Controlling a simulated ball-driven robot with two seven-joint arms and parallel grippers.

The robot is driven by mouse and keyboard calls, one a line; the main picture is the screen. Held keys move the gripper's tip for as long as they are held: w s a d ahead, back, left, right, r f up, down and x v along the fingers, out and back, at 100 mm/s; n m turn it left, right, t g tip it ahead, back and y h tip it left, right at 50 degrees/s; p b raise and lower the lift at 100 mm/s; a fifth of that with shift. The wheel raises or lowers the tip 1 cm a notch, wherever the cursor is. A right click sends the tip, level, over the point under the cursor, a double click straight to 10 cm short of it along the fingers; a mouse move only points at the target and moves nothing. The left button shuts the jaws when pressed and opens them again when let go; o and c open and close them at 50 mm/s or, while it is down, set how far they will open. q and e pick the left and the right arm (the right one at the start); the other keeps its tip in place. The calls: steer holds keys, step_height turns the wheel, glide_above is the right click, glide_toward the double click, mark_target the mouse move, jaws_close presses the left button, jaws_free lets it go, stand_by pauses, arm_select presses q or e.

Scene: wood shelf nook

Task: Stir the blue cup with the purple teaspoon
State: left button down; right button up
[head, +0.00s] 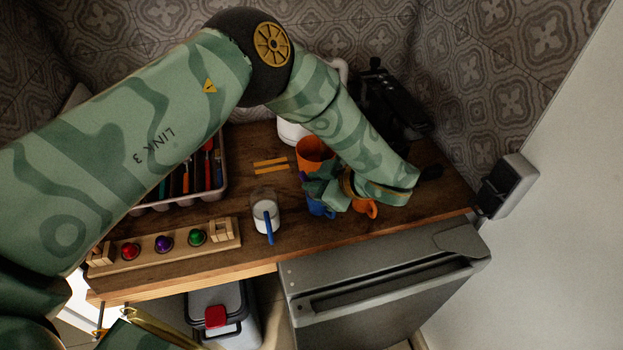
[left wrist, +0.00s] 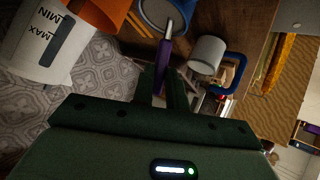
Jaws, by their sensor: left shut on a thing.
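My left gripper (head: 323,188) is over the right part of the counter and shut on the purple teaspoon. In the left wrist view the teaspoon's purple handle (left wrist: 162,66) sits between the fingers (left wrist: 165,92). Its metal end runs into the opening of a cup (left wrist: 151,18) with pale contents; the tip is hidden there. In the head view the blue cup (head: 319,209) stands right below the gripper, which partly covers it. My right gripper is not in view.
A white mug (head: 262,222) with a blue handle stands left of the blue cup. An orange cup (head: 371,207) stands close on its right, an orange container (head: 312,150) behind. A utensil tray (head: 150,208) and a board with coloured balls (head: 219,242) are further left.

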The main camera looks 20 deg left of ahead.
arm_select(q)
steer(key=shift+w+f, duration=0.15)
steer(key=shift+w, duration=0.1)
steer(key=shift+a, duration=0.4)
steer(key=shift+s, duration=0.1)
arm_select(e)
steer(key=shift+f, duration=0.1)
arm_select(q)
steer(key=shift+d, duration=0.1)
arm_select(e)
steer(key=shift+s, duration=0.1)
